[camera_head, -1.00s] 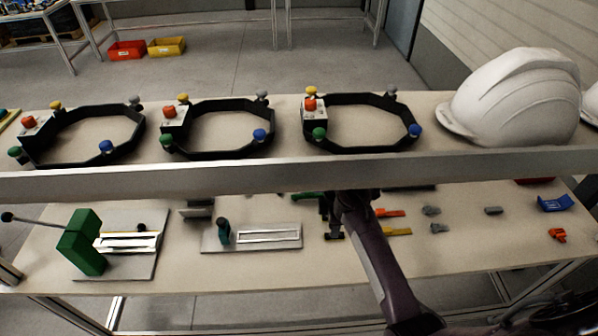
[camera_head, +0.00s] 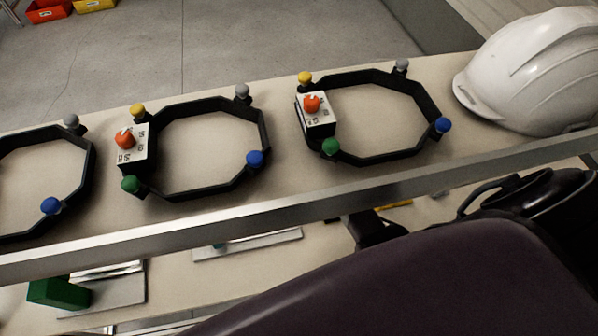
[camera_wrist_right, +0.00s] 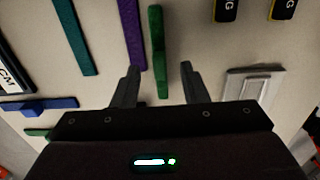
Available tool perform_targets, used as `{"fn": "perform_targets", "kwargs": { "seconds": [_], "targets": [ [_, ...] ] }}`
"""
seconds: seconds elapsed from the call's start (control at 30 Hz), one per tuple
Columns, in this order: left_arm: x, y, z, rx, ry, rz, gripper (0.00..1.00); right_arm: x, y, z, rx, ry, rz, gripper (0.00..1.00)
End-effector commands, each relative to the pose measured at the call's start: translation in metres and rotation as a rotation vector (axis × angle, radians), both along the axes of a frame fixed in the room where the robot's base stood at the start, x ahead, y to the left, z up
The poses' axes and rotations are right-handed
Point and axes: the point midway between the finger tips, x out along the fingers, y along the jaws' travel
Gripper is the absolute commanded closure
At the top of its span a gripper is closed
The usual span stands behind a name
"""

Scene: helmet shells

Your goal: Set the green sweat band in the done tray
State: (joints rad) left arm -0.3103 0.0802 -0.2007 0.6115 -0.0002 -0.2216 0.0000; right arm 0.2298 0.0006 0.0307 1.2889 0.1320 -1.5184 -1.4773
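A narrow green strip (camera_wrist_right: 157,35), apparently the green sweat band, lies on the pale surface in the right wrist view. My right gripper (camera_wrist_right: 160,66) is open above it, with one finger on each side of the strip's near part. I cannot tell whether the fingers touch it, but nothing is clamped. In the head view my own dark arm fills the lower right and hides the right gripper and most of the lower shelf. My left gripper is not in view. I cannot make out a done tray in these frames.
A purple strip (camera_wrist_right: 132,35) and a teal strip (camera_wrist_right: 75,35) lie left of the green one. A blue piece (camera_wrist_right: 40,104) lies farther left, a pale block (camera_wrist_right: 248,85) right. Black ring frames (camera_head: 205,105) and a white helmet (camera_head: 535,75) stand on the upper shelf, above its metal rail (camera_head: 200,228).

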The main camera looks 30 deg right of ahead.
Motion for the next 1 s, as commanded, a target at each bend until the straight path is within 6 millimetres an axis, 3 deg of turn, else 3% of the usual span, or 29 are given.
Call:
{"fn": "perform_targets", "kwargs": {
  "seconds": [0.03, 0.2, 0.47, 0.77, 1.0],
  "targets": [
    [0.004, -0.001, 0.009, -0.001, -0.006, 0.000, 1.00, -0.002, 0.003, -0.004, 0.001, 0.004, 0.000, 0.60],
    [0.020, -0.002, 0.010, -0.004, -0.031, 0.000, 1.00, -0.001, 0.003, -0.025, 0.001, 0.001, 0.001, 0.60],
    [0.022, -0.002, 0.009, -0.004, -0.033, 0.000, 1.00, -0.001, 0.002, -0.029, 0.001, 0.000, 0.001, 0.60],
    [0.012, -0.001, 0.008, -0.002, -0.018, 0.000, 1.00, -0.001, 0.002, -0.028, 0.001, 0.000, 0.001, 0.98],
    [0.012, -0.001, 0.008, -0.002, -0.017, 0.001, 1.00, -0.001, 0.002, -0.028, 0.001, 0.000, 0.001, 1.00]
  ]
}}
